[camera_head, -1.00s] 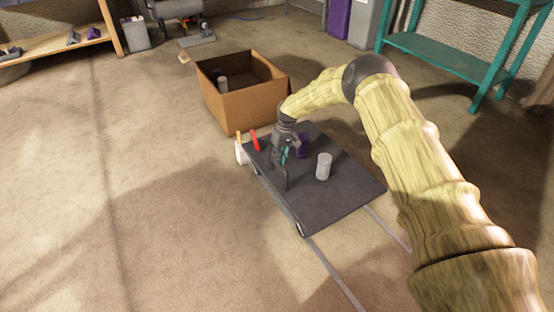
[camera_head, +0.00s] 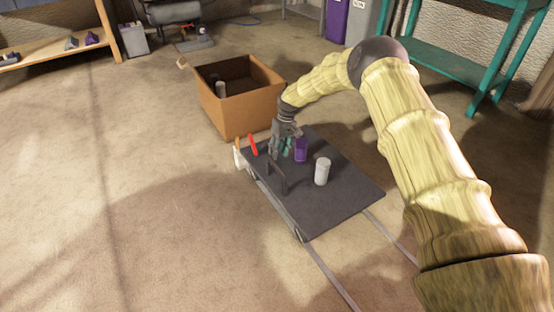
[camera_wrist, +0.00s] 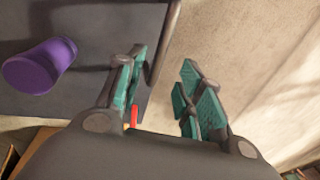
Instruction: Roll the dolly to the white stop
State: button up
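The dolly (camera_head: 335,205) is a dark flat platform on rails, with a thin dark handle (camera_head: 285,184) standing along its left edge. The white stop (camera_head: 238,157) is at the dolly's far left end; the two look very close, and I cannot tell whether they touch. My gripper (camera_head: 280,153) is above the platform near the far end of the handle. In the wrist view my gripper (camera_wrist: 162,85) is open, with a gap between its teal pads. The handle (camera_wrist: 166,42) shows close beside the left finger, and nothing is gripped.
A purple cup (camera_head: 301,150) and a white cylinder (camera_head: 322,171) stand on the dolly. A red upright piece (camera_head: 253,145) is at its far end. An open cardboard box (camera_head: 243,112) stands beyond. The floor to the left is clear.

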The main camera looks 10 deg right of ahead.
jog(key=r, duration=0.2)
jog(key=d+r, duration=0.1)
jog(key=r, duration=0.2)
jog(key=shift+w+r, duration=0.15)
jog(key=shift+r, duration=0.1)
